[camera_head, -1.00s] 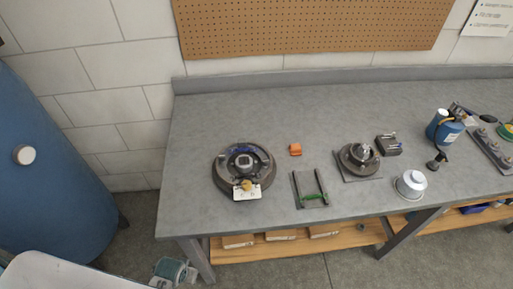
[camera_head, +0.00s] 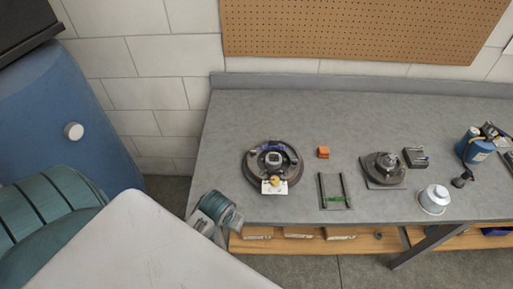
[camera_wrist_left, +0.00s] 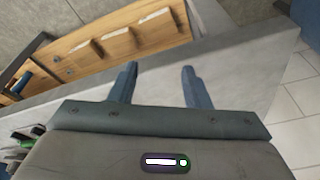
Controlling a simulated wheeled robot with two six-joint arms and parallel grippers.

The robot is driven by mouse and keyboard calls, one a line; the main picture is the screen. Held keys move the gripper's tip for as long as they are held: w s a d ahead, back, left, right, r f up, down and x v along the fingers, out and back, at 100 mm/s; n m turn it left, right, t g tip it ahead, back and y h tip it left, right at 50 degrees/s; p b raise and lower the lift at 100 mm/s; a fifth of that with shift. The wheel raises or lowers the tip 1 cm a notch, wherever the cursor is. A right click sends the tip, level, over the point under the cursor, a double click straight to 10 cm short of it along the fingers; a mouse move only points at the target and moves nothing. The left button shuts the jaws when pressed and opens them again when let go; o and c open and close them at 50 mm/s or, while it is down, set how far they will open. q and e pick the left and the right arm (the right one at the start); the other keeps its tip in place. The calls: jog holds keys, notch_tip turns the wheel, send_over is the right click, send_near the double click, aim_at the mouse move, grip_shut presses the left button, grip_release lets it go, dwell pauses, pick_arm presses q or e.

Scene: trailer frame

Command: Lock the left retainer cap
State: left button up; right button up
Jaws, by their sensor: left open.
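A dark round brake-like assembly (camera_head: 249,176) lies on the left part of the bench, with a blue part at its top and a square hub in the middle. A white plate with a yellow knob (camera_head: 275,181) sits at its front edge. I cannot pick out the left retainer cap, or tell if it is locked, at this size. My left gripper (camera_wrist_left: 157,82) is open and empty in the left wrist view, its two blue-grey fingers apart over the bench edge. My left arm fills the lower left of the head view. My right gripper is not in view.
An orange block (camera_head: 323,152), a dark U-shaped frame with a green strip (camera_head: 337,201), a hub on a square plate (camera_head: 386,170) and a white cup (camera_head: 434,199) stand to the right. The grey bench (camera_head: 225,130) is bare at left. A wooden shelf (camera_wrist_left: 110,45) runs below.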

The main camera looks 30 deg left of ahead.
pick_arm(q)
jog(key=w+a+r+n+g+p, duration=0.1)
jog(key=w+a+r+n, duration=0.15)
jog(key=w, duration=0.55)
jog(key=w+a+r+n, duration=0.1)
jog(key=w+r+n, duration=0.25)
jog(key=w, duration=0.35)
notch_tip(320, 180, up, 10)
jog(key=n+g, duration=0.2)
jog(key=n, duration=0.3)
send_over(254, 151)
notch_tip(254, 151, down, 3)
jog(key=b, duration=0.2)
jog(key=shift+a+f+h+b, duration=0.1)
jog(key=shift+f+h+b, duration=0.05)
jog(key=shift+h+b, duration=0.2)
jog(key=shift+f+p, duration=0.55)
jog(key=shift+p, duration=0.55)
notch_tip(254, 151, down, 5)
jog(key=shift+f+p, duration=0.1)
jog(key=shift+p, duration=0.6)
jog(key=shift+f, duration=0.5)
jog(key=shift+c, duration=0.2)
grip_shut()
